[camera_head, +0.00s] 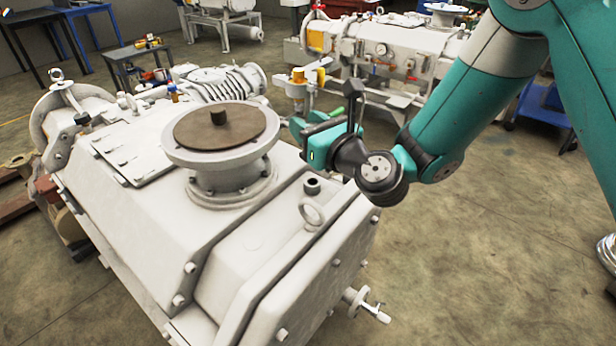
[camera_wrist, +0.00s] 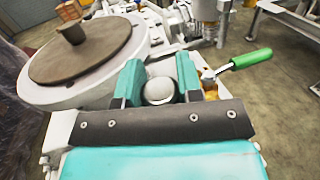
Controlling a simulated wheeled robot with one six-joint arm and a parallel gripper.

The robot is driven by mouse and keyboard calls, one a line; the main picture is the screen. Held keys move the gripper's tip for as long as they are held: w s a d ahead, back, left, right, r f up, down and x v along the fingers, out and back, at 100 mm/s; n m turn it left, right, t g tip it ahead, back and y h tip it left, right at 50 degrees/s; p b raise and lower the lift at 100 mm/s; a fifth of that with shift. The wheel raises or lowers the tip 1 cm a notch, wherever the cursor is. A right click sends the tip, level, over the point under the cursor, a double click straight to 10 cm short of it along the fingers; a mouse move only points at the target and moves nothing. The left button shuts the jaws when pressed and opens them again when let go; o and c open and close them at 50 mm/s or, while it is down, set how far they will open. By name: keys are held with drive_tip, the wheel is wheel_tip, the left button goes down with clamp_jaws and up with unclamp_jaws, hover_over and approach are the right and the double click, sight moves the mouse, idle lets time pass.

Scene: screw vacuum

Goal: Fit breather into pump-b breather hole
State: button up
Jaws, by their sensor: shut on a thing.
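In the wrist view, my gripper (camera_wrist: 159,82) has its two teal fingers shut on a round, pale grey-white piece (camera_wrist: 160,92), which appears to be the breather. In the head view, my gripper (camera_head: 298,126) is to the right of the large white pump's round top flange (camera_head: 246,162), above the pump's right side. The breather cannot be made out there. A short dark-topped stub (camera_head: 312,186) stands on the pump's (camera_head: 130,230) near top, below my gripper in the picture. No label shows which pump is pump-b, and I cannot tell whether this stub is the breather hole.
A brown disc with a dark knob (camera_head: 218,117) covers the flange. A second white pump (camera_head: 390,55) stands behind. A green-handled tool (camera_wrist: 250,59) shows right of my fingers.

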wheel_tip(320, 180, down, 7)
drive_tip(key=b, duration=0.5)
drive_tip(key=shift+f, duration=0.1)
drive_tip(key=shift+c, duration=0.4)
drive_tip(key=shift+r, duration=0.2)
drive_tip(key=o, duration=0.7)
drive_tip(key=shift+o, duration=0.2)
